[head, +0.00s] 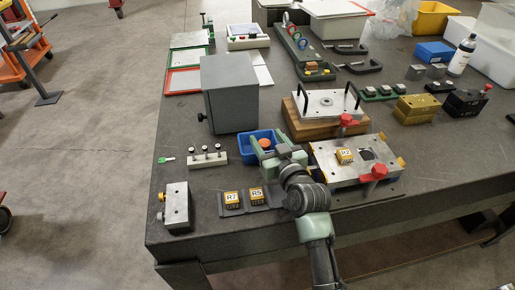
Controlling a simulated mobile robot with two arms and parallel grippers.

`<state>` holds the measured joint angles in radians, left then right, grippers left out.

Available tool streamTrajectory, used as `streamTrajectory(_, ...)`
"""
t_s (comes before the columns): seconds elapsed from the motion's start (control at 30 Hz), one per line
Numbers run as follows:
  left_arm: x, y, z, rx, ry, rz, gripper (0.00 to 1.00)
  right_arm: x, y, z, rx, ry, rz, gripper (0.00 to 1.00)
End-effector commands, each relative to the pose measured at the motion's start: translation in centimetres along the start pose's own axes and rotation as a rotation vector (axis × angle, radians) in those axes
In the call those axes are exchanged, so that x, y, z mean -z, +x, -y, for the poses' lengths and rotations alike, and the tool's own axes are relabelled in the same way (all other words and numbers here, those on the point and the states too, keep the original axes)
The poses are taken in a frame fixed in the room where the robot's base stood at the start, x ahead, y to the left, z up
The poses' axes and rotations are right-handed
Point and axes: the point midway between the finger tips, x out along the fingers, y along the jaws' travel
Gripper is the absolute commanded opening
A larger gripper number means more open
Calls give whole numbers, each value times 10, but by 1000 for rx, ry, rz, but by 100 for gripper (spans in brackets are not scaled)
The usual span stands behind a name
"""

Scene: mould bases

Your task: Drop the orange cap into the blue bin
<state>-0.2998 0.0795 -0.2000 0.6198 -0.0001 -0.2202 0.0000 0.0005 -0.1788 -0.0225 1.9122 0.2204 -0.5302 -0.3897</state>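The blue bin (246,138) stands on the dark table, in front of a grey box. The orange cap (265,144) shows inside the bin's outline, between the fingers of my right gripper (267,147). The fingers are spread apart on either side of the cap and reach over the bin. The cap seems to lie in the bin, though its underside is hidden. My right gripper and wrist cover the front and right part of the bin. My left gripper is out of view.
The grey box (229,95) stands behind the bin. A mould base with red handles (346,165) is close on the right. A rack with several pins (206,158) is to the left. Yellow blocks (232,198) sit in a dark holder in front.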

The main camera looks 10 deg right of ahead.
Motion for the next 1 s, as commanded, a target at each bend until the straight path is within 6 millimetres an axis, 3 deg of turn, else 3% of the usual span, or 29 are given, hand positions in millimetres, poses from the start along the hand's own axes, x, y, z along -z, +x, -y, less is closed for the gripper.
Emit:
streamTrajectory(0.3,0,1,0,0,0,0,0,-2,-4,0,0,0,2,57)
streamTrajectory(0.7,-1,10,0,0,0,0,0,-2,-66,0,0,0,1,57)
streamTrajectory(1.0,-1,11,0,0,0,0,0,0,-78,0,0,0,0,57)
